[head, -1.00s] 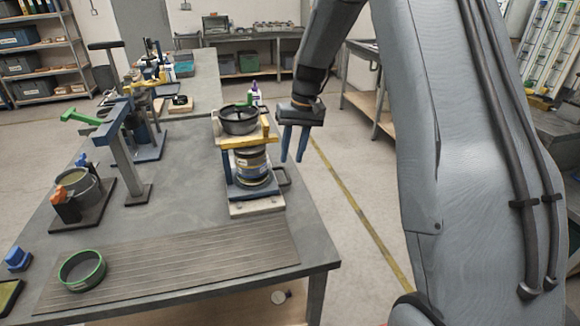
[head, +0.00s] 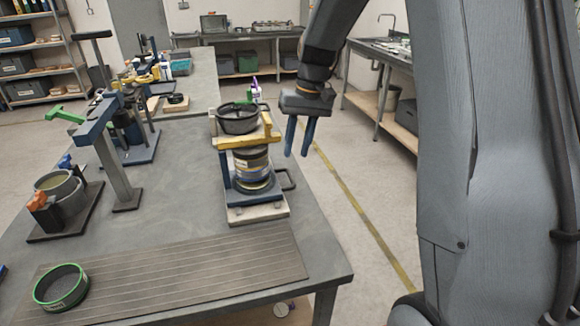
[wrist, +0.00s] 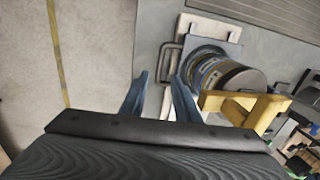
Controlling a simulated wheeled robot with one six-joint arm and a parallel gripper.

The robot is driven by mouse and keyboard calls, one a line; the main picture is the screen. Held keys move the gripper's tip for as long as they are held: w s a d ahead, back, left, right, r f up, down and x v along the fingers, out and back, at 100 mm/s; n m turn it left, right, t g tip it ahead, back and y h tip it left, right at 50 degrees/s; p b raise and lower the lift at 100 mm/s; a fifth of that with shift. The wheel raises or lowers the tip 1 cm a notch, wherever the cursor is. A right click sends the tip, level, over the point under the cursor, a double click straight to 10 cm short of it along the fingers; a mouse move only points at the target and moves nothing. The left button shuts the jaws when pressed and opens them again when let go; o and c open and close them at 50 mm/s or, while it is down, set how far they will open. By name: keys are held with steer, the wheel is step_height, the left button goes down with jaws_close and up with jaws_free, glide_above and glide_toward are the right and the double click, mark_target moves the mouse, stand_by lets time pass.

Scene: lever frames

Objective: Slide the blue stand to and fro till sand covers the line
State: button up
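The blue stand (head: 227,173) with a yellow top bracket (head: 240,141) stands on a pale base plate (head: 258,213) near the table's right edge. A black pan or sieve (head: 238,120) sits on top, and a banded jar (head: 252,168) is inside the frame. A dark loop handle (head: 289,180) sticks out at its right. My gripper (head: 299,154) hangs to the right of the stand, blue fingers apart and empty. In the wrist view the open fingers (wrist: 158,105) point toward the loop handle (wrist: 166,62), without clear contact. I cannot make out the sand or the line.
A ribbed mat (head: 180,275) covers the table's front, with a green-rimmed sieve (head: 61,288) at its left end. A grey post (head: 113,160) and a pot on a dark base (head: 62,190) stand at left. Open floor with a yellow line (head: 350,200) lies to the right.

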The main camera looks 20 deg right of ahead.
mark_target(291, 176)
steer(key=f+p, duration=0.1)
steer(key=f, duration=0.2)
steer(key=a+f, duration=0.1)
steer(key=f, duration=0.3)
steer(key=shift+s+a+f+p, duration=0.1)
steer(key=shift+a+p, duration=0.1)
steer(key=shift+p, duration=0.2)
steer(key=shift+c, duration=0.5)
jaws_close()
